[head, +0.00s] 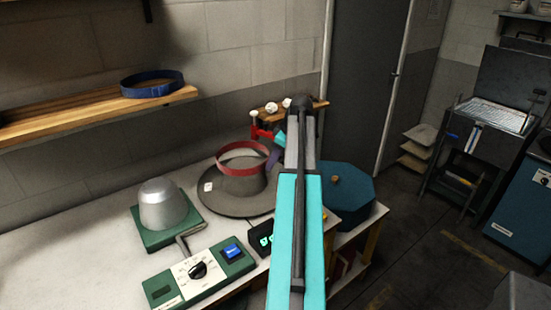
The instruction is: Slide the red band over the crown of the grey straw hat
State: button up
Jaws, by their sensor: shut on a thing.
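The grey straw hat (217,197) sits brim down on the white worktop, crown up, with a small white tag on its brim. The red band (240,169) is a ring at the top of the hat's crown, roughly level. From this one view I cannot tell whether it sits around the crown top or just above it. My gripper (270,157) is at the right side of the band and shut on it. My arm hides part of the gripper and the area to the right of the hat.
A silver dome (162,204) on a green base stands left of the hat. A control panel (201,272) is in front. A dark teal octagonal box (347,196) stands right of my arm. A blue band (152,83) lies on the wooden shelf (60,118). The worktop's left front is clear.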

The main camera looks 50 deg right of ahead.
jog(key=shift+f+b, duration=2.35)
jog(key=shift+f, duration=3.25)
jog(key=o, duration=1.1)
jog(key=shift+r+b, duration=0.2)
jog(key=shift+b, duration=0.1)
jog(key=shift+s+d+r, duration=0.1)
jog(key=shift+s+r, duration=0.1)
jog(key=shift+r, duration=0.35)
jog(key=b+v, duration=0.2)
jog(key=v, duration=1)
jog(key=shift+s, duration=0.15)
jog(key=shift+r, duration=0.1)
